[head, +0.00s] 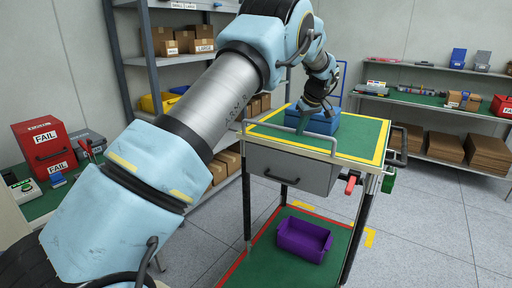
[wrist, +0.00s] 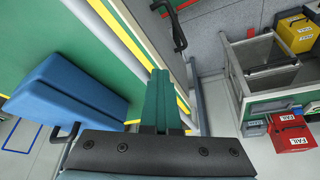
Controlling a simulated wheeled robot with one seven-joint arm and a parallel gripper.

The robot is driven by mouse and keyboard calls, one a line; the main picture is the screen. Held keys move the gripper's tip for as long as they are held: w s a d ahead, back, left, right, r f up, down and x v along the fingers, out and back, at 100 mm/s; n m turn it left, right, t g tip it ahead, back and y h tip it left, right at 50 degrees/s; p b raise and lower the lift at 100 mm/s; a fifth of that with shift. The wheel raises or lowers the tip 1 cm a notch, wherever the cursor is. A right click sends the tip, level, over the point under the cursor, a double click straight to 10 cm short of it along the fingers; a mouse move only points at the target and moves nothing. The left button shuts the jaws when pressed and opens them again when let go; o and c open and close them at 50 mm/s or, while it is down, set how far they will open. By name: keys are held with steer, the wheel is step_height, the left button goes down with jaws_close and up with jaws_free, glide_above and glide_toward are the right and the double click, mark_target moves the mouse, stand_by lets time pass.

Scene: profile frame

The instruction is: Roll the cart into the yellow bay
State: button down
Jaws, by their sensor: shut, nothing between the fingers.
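The cart has a green top with a yellow border (head: 350,152), a grey drawer (head: 290,168) in front and a red-edged lower shelf. Its top also fills the left of the wrist view (wrist: 95,45). My gripper (head: 303,124) is over the cart top, beside the blue box (head: 330,128). In the wrist view my green fingers (wrist: 157,100) are together and empty, and the blue box (wrist: 65,95) is at their left. Yellow floor marks (head: 370,237) show right of and behind the cart; the bay's full outline is hidden.
A purple bin (head: 304,238) sits on the cart's lower shelf. A red lever (head: 351,184) sticks out at its right front. Shelves with boxes (head: 487,152) stand along the back. A table with a red FAIL box (head: 44,145) is at left. Floor at right (head: 440,225) is clear.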

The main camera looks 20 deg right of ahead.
steer(key=shift+w+d+p, duration=0.95)
steer(key=shift+w+d, duration=0.3)
steer(key=shift+d, duration=0.15)
steer(key=shift+w+d, duration=0.1)
steer(key=shift+w, duration=0.05)
